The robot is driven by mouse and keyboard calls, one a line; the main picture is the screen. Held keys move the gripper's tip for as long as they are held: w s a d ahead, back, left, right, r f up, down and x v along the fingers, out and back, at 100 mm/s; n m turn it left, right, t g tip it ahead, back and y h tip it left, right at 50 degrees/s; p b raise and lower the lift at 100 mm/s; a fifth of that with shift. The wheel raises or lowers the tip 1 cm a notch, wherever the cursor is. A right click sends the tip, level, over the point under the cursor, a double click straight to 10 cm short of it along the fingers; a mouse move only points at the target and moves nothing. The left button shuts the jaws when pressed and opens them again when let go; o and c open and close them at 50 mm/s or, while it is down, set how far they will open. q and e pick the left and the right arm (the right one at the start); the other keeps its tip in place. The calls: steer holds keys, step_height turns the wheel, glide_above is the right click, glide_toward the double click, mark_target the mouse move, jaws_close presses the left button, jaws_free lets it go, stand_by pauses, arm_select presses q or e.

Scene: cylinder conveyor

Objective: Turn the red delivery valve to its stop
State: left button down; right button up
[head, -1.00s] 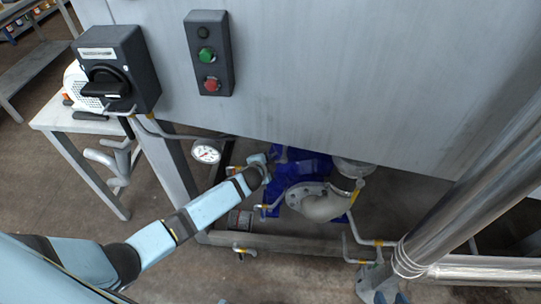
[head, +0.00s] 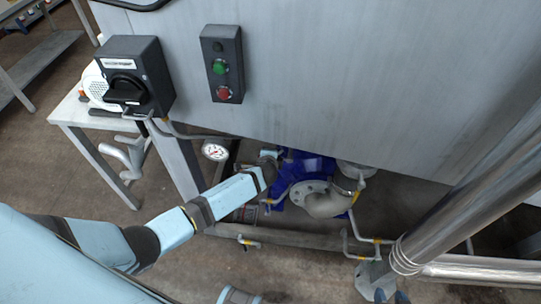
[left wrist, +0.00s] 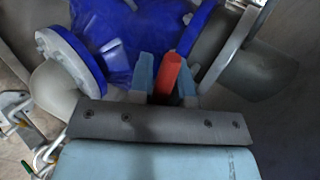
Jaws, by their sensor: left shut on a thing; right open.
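The red delivery valve handle (left wrist: 168,76) shows in the left wrist view as a short red bar in front of the blue pump body. My left gripper (left wrist: 164,82) is shut on it, with one light blue finger on each side. In the head view my left arm reaches in under the grey tank to the blue pump (head: 305,164); the red handle and the left fingertips cannot be made out there.
A grey flanged elbow pipe (head: 325,203) sits right of the pump. A pressure gauge (head: 215,151) is left of it. A switch box (head: 137,77) and a button box (head: 222,64) are above. A thick steel pipe (head: 468,190) slants across the right.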

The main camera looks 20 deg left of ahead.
arm_select(q)
steer(key=c, duration=1.1)
jaws_free()
steer(key=p+v, duration=0.2)
steer(key=v, duration=1.2)
